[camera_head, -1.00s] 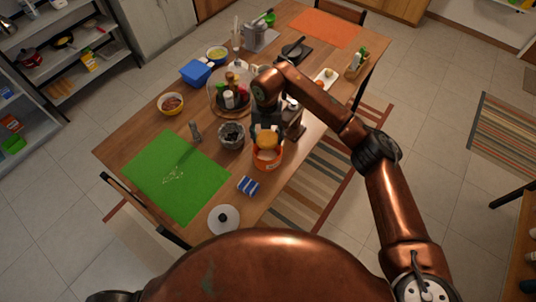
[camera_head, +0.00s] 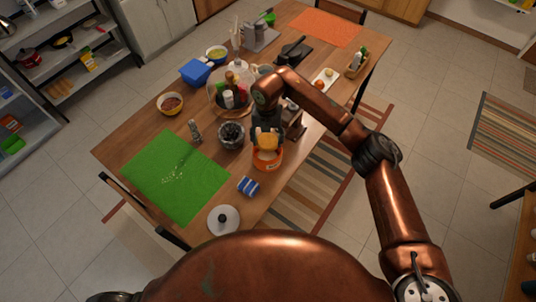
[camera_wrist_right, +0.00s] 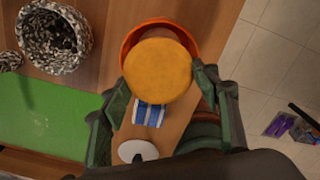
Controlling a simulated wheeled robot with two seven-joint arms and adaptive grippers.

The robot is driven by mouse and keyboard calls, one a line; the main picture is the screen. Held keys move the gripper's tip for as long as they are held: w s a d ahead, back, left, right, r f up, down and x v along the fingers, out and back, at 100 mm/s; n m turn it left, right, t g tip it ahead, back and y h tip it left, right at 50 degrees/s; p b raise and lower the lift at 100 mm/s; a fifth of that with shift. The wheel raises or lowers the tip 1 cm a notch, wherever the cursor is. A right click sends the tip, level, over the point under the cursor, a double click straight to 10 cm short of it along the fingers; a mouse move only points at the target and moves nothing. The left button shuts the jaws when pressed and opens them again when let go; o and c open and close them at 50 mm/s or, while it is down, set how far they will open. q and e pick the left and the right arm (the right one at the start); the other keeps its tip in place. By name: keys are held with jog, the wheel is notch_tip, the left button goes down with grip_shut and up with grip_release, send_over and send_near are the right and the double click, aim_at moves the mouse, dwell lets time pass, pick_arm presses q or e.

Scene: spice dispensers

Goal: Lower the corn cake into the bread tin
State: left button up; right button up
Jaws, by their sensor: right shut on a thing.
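The corn cake (camera_head: 267,140) is a thick yellow-orange disc. My right gripper (camera_head: 267,131) is shut on it and holds it over the bread tin (camera_head: 267,161), an orange-red round tin near the table's front right edge. In the right wrist view the cake (camera_wrist_right: 158,71) sits between the two fingers of the gripper (camera_wrist_right: 160,78) and hides most of the tin's opening. The tin's rim (camera_wrist_right: 128,45) shows around the cake's upper part. I cannot tell whether the cake touches the rim. My left gripper is not in view.
A blue-and-white packet (camera_head: 248,186) and a white lid (camera_head: 223,219) lie nearer me. A green mat (camera_head: 176,175) covers the table's left end. A brown grinder-like object (camera_head: 295,122) stands close behind the tin.

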jog(key=shift+f+b, duration=0.7)
jog(key=shift+f, duration=1.2)
jog(key=shift+s+d+f+b, duration=0.1)
jog(key=shift+s+f+b, duration=0.05)
jog(key=shift+f, duration=0.3)
jog(key=shift+s+f+b, duration=0.1)
jog(key=shift+f+b, duration=0.05)
jog(key=shift+f, duration=0.3)
jog(key=shift+s+f, duration=0.1)
jog(key=shift+f, duration=0.5)
jog(key=c, duration=0.4)
jog(key=shift+b, duration=0.3)
jog(key=o, duration=1.6)
jog(key=shift+w+f, duration=0.3)
jog(key=shift+w, duration=0.1)
jog(key=shift+o, duration=1)
jog(key=shift+r, duration=0.1)
jog(key=shift+s+r, duration=0.15)
jog(key=shift+r, duration=0.1)
